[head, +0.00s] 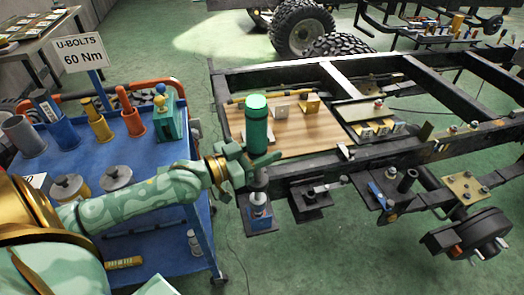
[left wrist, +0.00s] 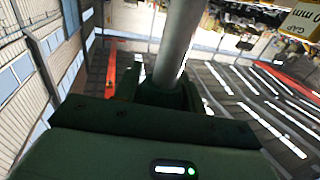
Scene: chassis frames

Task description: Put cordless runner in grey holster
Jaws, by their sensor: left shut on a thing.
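The cordless runner appears to be the upright dark green cylinder with a bright green top (head: 257,124). My left gripper (head: 257,160) is shut on it from the left, above the near edge of the chassis frame. Below the gripper is a grey part over a blue piece (head: 260,212); I cannot tell whether the runner touches them. The grey holster (head: 23,136) is an open cup at the left of the blue cart, looking empty. The left wrist view shows a dark green housing with a lit display and a grey cylinder; I cannot tell which part is the runner. My right gripper is not in view.
The blue cart (head: 85,158) also carries a blue holster (head: 58,133), a yellow holster (head: 101,128) and a red holster (head: 133,122). A U-bolts sign (head: 80,52) stands behind them. The chassis frame (head: 300,166) and a wooden board (head: 295,138) lie to the right.

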